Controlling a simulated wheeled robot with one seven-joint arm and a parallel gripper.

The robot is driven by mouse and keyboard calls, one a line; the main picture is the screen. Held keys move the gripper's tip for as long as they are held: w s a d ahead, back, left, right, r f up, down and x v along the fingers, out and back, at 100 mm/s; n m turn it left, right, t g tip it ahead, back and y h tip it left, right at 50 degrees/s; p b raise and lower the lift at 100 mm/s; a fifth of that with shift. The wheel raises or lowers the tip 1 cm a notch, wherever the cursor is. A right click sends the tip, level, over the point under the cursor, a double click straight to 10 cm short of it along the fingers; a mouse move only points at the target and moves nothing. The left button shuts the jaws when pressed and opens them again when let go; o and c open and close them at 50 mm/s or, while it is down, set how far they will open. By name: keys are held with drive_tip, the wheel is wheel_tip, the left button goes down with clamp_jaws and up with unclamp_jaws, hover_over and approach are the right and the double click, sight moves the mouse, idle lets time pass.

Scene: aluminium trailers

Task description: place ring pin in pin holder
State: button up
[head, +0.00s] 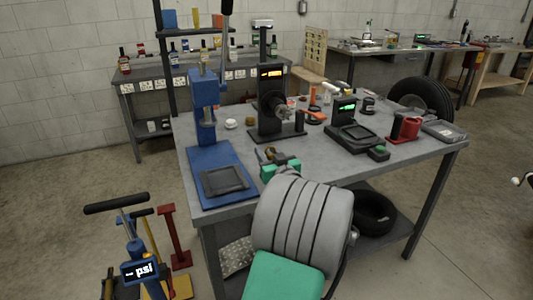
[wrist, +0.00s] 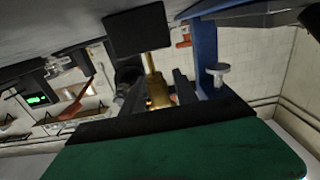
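My gripper (head: 275,160), with green and dark parts, is low over the front of the grey table. The wrist view is roughly upside down; a green and black part of mine fills its lower area. A brass-coloured stepped piece (wrist: 157,88) stands out beyond the black edge, with a dark square block (wrist: 137,28) at its end. The brass colour also shows at my gripper in the head view (head: 270,152). I cannot tell whether this piece is the ring pin or part of my gripper. I cannot identify the pin holder for certain.
A blue press (head: 205,108) stands left of my gripper, its base holding a black plate (head: 224,180). A black stand with an orange display (head: 270,72) is behind. The table's front right is clear.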

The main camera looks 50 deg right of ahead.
drive_tip(key=shift+o, duration=0.3)
drive_tip(key=shift+r, duration=0.15)
drive_tip(key=shift+s+a, duration=0.1)
drive_tip(key=shift+s, duration=0.1)
drive_tip(key=v, duration=1.1)
drive_tip(key=shift+s+a+b, duration=0.2)
drive_tip(key=shift+s+b, duration=0.1)
drive_tip(key=shift+b, duration=0.05)
